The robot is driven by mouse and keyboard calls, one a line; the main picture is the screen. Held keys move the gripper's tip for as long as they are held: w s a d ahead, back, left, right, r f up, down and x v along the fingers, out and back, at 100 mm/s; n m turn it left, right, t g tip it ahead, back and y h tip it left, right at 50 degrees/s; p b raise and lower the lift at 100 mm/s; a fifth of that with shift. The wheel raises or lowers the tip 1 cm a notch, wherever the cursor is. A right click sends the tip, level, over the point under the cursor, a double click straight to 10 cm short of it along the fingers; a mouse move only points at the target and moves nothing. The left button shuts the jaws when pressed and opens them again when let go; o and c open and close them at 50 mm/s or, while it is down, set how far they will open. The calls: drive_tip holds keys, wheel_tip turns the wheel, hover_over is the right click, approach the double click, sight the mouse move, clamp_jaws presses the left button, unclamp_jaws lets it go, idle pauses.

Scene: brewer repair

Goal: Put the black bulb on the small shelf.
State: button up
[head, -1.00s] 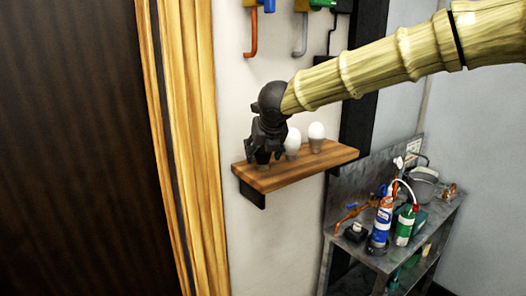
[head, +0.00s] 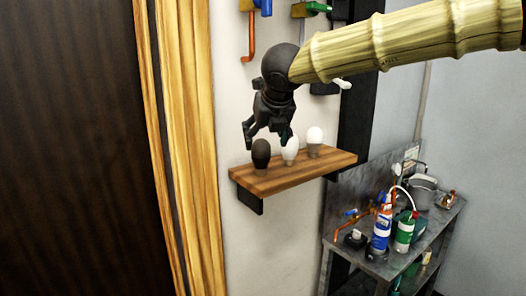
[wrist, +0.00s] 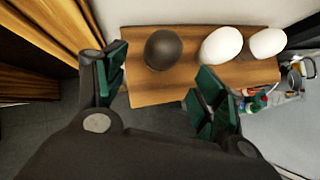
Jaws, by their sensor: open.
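The black bulb (head: 261,154) stands upright on the left part of the small wooden shelf (head: 325,163). In the wrist view the black bulb (wrist: 163,49) is seen from above on the shelf (wrist: 150,92), apart from the fingers. My gripper (head: 266,138) is open and empty, just above the shelf and the black bulb. In the wrist view its green-padded fingers (wrist: 160,88) are spread wide, with the bulb beyond and between them.
Two white bulbs stand on the shelf right of the black one: a middle one (head: 290,152) and a right one (head: 314,139). A metal workbench (head: 343,246) with bottles (head: 382,232) is at lower right. Tools (head: 251,38) hang on the wall above. A wooden door frame (head: 190,150) is at left.

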drive_tip(key=shift+v, duration=1.35)
